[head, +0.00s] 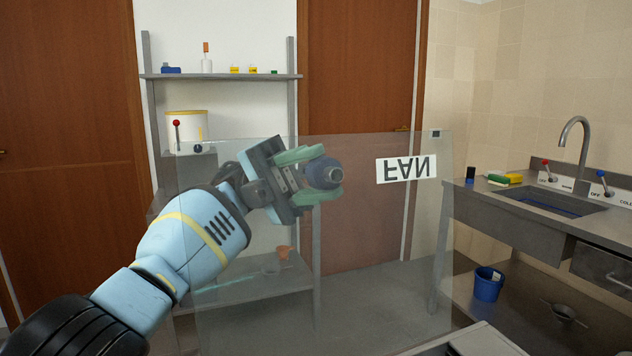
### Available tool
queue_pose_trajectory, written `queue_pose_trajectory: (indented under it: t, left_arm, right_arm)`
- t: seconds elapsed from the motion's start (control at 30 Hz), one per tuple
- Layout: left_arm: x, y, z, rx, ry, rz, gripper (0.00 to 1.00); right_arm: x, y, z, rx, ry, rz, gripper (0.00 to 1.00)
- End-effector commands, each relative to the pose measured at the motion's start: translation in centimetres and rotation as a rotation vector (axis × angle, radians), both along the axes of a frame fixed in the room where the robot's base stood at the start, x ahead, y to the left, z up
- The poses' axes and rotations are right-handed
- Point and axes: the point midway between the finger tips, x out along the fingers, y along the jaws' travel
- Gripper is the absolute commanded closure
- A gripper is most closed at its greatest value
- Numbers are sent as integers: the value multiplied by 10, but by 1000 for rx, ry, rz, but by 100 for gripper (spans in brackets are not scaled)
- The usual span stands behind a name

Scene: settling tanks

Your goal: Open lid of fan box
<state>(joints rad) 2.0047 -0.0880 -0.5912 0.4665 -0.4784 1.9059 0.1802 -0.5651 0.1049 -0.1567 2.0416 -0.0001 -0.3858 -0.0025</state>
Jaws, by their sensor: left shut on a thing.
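The fan box lid (375,255) is a clear panel standing raised in front of me, with a white FAN label (406,169) that reads upside down. My left gripper (322,174) has its green fingers shut around a dark blue round knob (325,173) on the lid, near its upper middle. The fingers hide part of the knob. The shelf and floor show through the lid. My right gripper is not in view.
A steel sink counter (520,225) with a tap (574,140) stands at the right, a blue bucket (488,284) beneath it. Behind the lid is a grey shelf rack (220,77) with small items. Brown doors (70,130) stand behind.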

Motion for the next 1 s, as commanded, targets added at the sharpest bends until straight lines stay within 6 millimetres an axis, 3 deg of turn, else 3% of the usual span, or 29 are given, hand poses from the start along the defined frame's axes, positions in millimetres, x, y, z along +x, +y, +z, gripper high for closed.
queue_pose_trajectory:
  t: [0.33,0.37,0.5,1.0]
  left_arm:
    - [0,0,1,-1,1,2,100]
    - [0,0,1,-1,1,2,61]
    - [0,0,1,0,0,1,43]
    - [0,2,-3,0,1,2,43]
  right_arm:
    - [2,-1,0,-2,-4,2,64]
    - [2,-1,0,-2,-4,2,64]
    - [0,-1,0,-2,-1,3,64]
    - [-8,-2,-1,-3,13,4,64]
